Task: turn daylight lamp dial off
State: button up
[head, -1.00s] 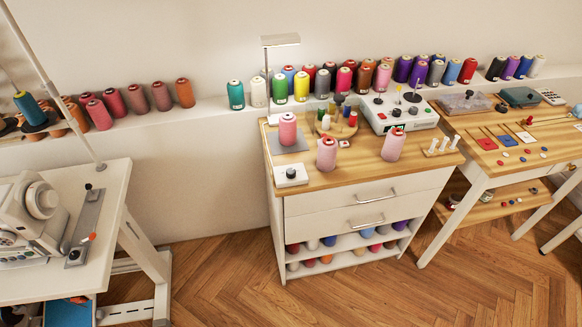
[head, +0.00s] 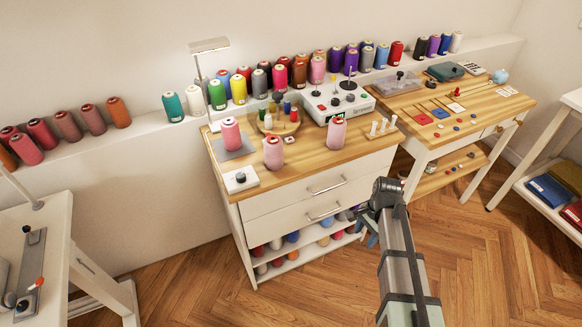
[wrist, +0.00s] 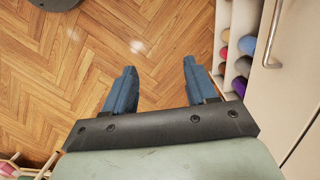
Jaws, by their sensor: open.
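The daylight lamp (head: 209,46) stands at the back left of the wooden-topped cabinet in the head view, with a thin post and a flat head. A white box with a dark round dial (head: 240,177) sits at the cabinet's front left corner, below the lamp; I cannot make out the dial's setting. My gripper (head: 372,232) is in front of the cabinet's right side, below the top and well away from the dial. In the wrist view my gripper (wrist: 156,88) is open and empty, with two blue fingers pointing over the floor.
Pink thread cones (head: 273,152) stand just right of the dial box. A white winder machine (head: 338,102) is at the back. The cabinet has drawer handles (head: 323,213) facing me. A table with notions (head: 440,112) stands at the right. The floor in front is free.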

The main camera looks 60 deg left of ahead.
jog(key=s+a+r, duration=1.2)
jog(key=a+r, duration=0.2)
jog(key=a, duration=0.3)
jog(key=t, duration=0.2)
send_near(240, 175)
jog(key=f, duration=0.8)
jog(key=shift+w+d+f, duration=0.15)
jog(key=shift+d+f, duration=0.05)
jog(key=shift+f, duration=0.05)
jog(key=c, duration=1.1)
jog(key=shift+o, duration=0.2)
